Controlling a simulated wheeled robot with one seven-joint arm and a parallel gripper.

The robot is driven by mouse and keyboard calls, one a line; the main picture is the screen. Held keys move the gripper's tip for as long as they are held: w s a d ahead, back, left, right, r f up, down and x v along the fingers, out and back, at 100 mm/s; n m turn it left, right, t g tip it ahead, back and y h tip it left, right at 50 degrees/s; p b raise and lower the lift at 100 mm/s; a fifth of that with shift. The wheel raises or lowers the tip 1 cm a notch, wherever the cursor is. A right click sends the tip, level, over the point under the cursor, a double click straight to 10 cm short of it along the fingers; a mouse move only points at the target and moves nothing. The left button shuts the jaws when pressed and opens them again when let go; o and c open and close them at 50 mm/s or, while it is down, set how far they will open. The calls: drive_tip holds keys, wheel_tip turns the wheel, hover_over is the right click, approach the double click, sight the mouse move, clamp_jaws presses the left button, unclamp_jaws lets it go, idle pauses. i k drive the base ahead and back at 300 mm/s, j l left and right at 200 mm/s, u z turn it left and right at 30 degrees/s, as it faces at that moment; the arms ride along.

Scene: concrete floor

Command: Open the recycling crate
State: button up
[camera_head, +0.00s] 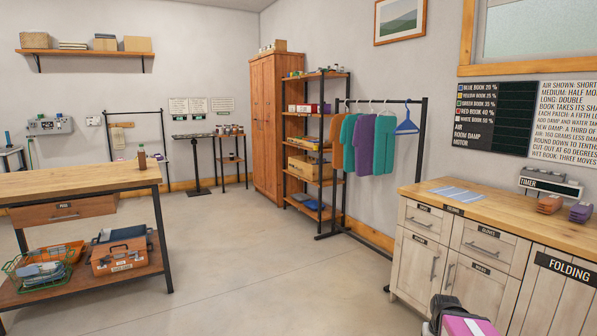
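I cannot pick out the recycling crate for sure; no label that I can read says recycling. An orange box with dark handles and a small label (121,257) stands on the lower shelf of the wooden workbench at left. Its label is too small to read, and I cannot tell whether it has a lid. A wooden crate (310,168) sits on a middle shelf of the dark-framed rack at the back.
The workbench (80,181) at left also holds a green wire basket (33,271). A wooden-topped cabinet (495,217) with drawers and doors fills the right side. A clothes rail (424,150) and tall wardrobe (264,120) stand at the back. The middle floor is clear.

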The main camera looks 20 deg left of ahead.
sight(301, 165)
drive_tip(key=i+j+u, duration=0.5)
drive_tip(key=i, duration=0.25)
drive_tip(key=i+u, duration=0.45)
drive_tip(key=i, duration=3.3)
